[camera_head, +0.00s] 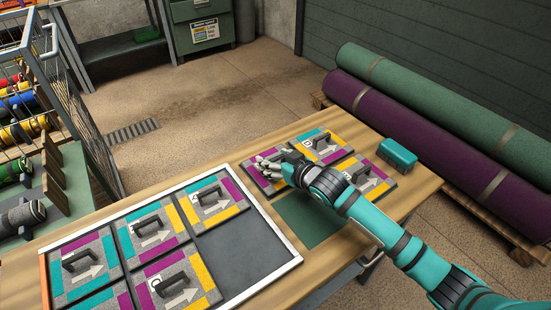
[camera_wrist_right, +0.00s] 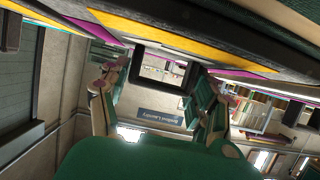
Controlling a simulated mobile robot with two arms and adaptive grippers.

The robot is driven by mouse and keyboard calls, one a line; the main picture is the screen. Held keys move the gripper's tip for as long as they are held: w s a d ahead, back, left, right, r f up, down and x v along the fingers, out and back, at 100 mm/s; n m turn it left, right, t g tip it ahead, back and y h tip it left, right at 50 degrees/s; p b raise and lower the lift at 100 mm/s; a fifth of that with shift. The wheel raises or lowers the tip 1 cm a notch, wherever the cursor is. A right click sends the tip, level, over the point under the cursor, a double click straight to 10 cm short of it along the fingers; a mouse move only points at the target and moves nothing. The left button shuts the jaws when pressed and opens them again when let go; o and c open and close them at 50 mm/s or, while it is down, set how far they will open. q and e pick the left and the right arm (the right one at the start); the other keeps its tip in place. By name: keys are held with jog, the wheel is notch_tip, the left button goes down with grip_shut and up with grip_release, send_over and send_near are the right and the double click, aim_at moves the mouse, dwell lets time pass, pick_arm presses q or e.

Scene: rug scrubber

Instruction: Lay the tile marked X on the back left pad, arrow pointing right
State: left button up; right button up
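A tile (camera_head: 254,176) with a purple edge lies at the back left pad position of the right-hand group. Its marking and arrow are mostly hidden by my right gripper (camera_head: 270,163), so I cannot read whether it bears an X. In the right wrist view its dark handle (camera_wrist_right: 160,46) stands between the spread fingers of my right gripper (camera_wrist_right: 160,95), with gaps on both sides. Tiles with handles and white arrows lie back right (camera_head: 325,147) and front right (camera_head: 372,178). The front left pad (camera_head: 302,222) is bare green. My left gripper is not in view.
A white-edged tray (camera_head: 283,235) on the wooden table (camera_head: 418,182) holds several tiles and one empty dark cell. A teal brush-like block (camera_head: 397,153) stands at the table's right. Rolled rugs (camera_head: 430,125) lie behind it. A wire rack stands at left.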

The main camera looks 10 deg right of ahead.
jog(key=shift+o, duration=1.4)
jog(key=shift+r, duration=0.1)
jog(key=v, duration=1.2)
jog(key=shift+d+p, duration=0.1)
jog(key=shift+p, duration=0.2)
